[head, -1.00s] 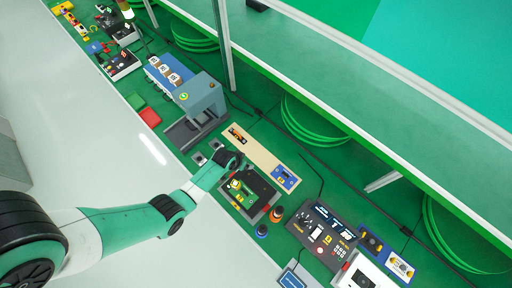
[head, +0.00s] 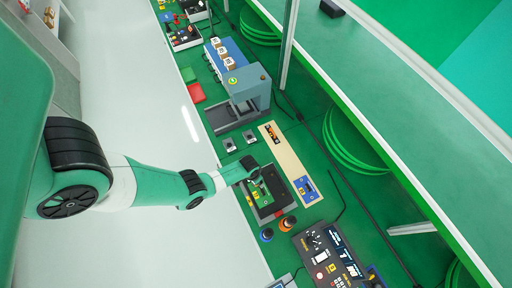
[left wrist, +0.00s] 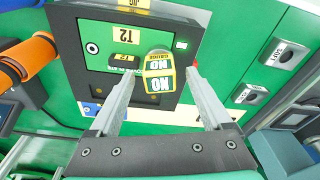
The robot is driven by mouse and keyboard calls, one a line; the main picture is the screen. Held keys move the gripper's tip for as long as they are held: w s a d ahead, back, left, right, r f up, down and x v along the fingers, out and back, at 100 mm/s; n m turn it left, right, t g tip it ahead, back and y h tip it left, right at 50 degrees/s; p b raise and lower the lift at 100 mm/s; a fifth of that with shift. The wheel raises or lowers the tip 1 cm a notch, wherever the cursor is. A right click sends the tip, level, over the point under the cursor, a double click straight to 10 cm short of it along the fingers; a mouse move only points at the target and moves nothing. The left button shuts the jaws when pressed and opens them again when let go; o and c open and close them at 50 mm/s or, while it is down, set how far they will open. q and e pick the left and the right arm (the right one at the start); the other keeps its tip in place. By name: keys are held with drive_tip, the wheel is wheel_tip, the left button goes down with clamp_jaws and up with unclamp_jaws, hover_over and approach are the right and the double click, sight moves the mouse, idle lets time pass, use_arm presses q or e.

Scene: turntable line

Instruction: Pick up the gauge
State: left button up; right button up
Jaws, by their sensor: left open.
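The gauge (left wrist: 158,75) is a small block with a yellow frame and green-and-white faces lettered GAUGE and NO. It sits on the green face of a dark jig (left wrist: 66,22) marked T2, which also shows in the head view (head: 279,212). My left gripper (left wrist: 162,74) is open, with one finger on each side of the gauge; I cannot tell whether either finger touches it. In the head view my left gripper (head: 255,178) is over the jig and partly covers the gauge. My right gripper is not in view.
Orange and blue round parts stand close beside the jig, the orange one (head: 288,223) nearer the control panel (head: 325,250). A tan board (head: 285,152) lies behind the jig. Small grey button boxes (head: 229,145) and a grey-blue arch machine (head: 248,88) stand further up the line.

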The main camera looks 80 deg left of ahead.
use_arm(q)
drive_tip(key=shift+w+f, duration=0.1)
drive_tip(key=shift+f, duration=0.45)
drive_tip(key=shift+r, duration=0.15)
clamp_jaws()
